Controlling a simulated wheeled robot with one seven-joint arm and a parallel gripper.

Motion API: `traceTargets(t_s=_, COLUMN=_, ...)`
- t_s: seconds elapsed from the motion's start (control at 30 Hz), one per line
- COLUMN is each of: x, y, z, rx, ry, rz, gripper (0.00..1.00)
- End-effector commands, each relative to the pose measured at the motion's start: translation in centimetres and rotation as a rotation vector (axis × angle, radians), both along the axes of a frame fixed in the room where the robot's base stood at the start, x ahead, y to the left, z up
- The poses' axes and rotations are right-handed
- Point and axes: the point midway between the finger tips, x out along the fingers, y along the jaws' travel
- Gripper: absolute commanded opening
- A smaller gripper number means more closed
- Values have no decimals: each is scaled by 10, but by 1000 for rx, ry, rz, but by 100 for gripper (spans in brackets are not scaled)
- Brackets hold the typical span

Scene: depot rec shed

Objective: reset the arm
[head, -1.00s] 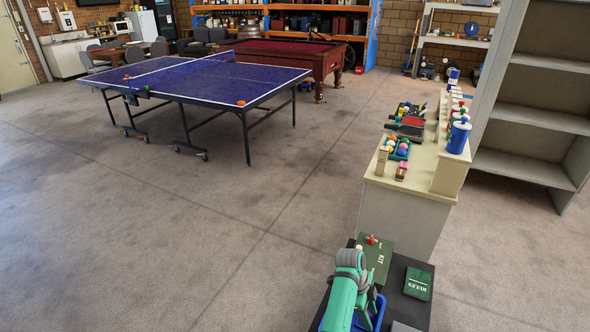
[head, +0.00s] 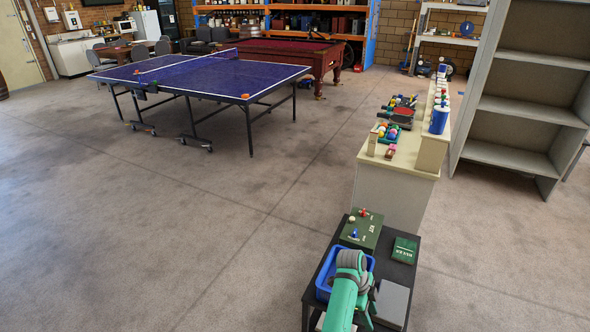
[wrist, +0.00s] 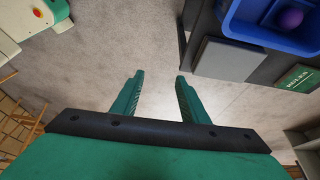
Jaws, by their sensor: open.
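My arm is teal with a grey joint and shows at the bottom of the head view, in front of a low black table (head: 313,300). My gripper's two teal fingers (wrist: 159,76) show in the wrist view. They are apart, with only bare concrete floor seen between them, and hold nothing. In the head view the fingers cannot be made out.
The black table bears a blue tray (head: 322,287), a green box (head: 372,241), a green rules book (head: 404,250) and a grey box (head: 391,302). A purple ball (wrist: 289,18) lies in the tray. A cream counter (head: 385,195) stands behind; open floor lies left.

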Motion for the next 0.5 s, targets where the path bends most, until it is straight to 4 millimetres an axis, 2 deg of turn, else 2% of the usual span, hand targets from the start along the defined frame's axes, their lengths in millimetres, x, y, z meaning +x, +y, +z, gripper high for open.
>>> traceTargets(t_s=0.5, x=-34, y=5, z=-65, rx=-32, ry=-49, rz=237, gripper=40)
